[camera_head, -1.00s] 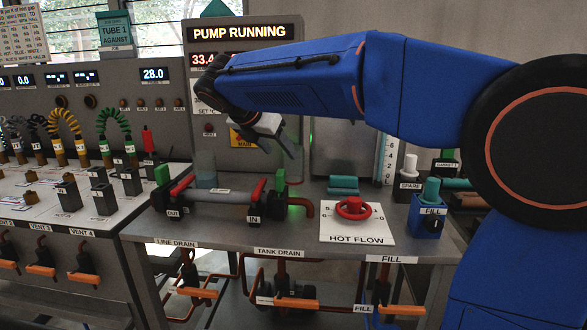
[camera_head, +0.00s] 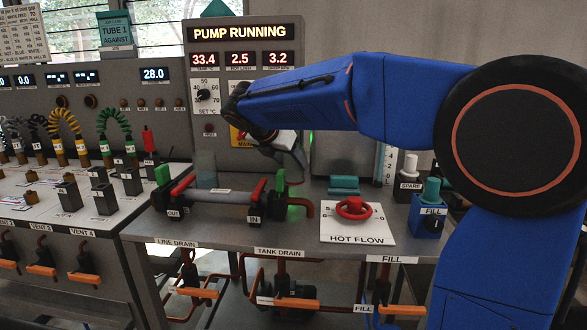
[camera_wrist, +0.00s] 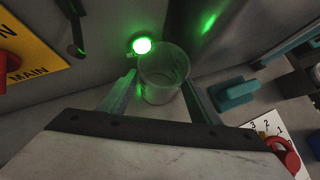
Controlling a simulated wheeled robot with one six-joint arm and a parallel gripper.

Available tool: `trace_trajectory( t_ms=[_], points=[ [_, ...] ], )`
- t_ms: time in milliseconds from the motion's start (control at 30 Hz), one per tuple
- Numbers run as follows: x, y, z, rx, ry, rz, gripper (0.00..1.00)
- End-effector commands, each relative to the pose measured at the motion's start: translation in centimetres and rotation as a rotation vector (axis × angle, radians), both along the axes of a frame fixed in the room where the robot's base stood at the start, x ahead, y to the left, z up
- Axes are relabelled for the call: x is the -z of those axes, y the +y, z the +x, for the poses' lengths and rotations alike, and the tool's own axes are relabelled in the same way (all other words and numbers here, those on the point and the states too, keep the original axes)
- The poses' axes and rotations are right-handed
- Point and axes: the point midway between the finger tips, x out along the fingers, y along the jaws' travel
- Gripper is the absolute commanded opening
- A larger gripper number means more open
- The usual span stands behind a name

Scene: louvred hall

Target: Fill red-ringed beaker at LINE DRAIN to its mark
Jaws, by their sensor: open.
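My gripper (camera_head: 296,168) is open above the back of the bench, behind the pipe. In the wrist view its two fingers (camera_wrist: 160,86) stand either side of a clear beaker (camera_wrist: 163,72). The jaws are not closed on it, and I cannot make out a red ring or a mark. Another clear vessel (camera_head: 205,168) stands at the left, behind the pipe. The LINE DRAIN label (camera_head: 176,243) is on the bench's front edge, with an orange handle (camera_head: 197,292) below it.
The HOT FLOW plate with its red knob (camera_head: 354,207) is at the right front. The horizontal pipe (camera_head: 222,197) with OUT and IN valves crosses the bench. A green lamp (camera_wrist: 141,45) glows beyond the beaker.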

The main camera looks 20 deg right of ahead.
Motion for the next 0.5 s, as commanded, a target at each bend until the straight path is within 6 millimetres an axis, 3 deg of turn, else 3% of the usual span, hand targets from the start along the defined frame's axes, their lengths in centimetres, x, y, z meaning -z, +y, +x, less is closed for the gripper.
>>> trace_trajectory(
  t_ms=[67,200,500],
  points=[
    [-0.02,0.02,-0.01,0.000,0.000,0.000,0.57],
    [-0.04,0.02,-0.01,0.000,0.000,0.000,0.25],
    [-0.16,0.05,-0.06,-0.001,-0.001,0.000,0.25]
  ],
)
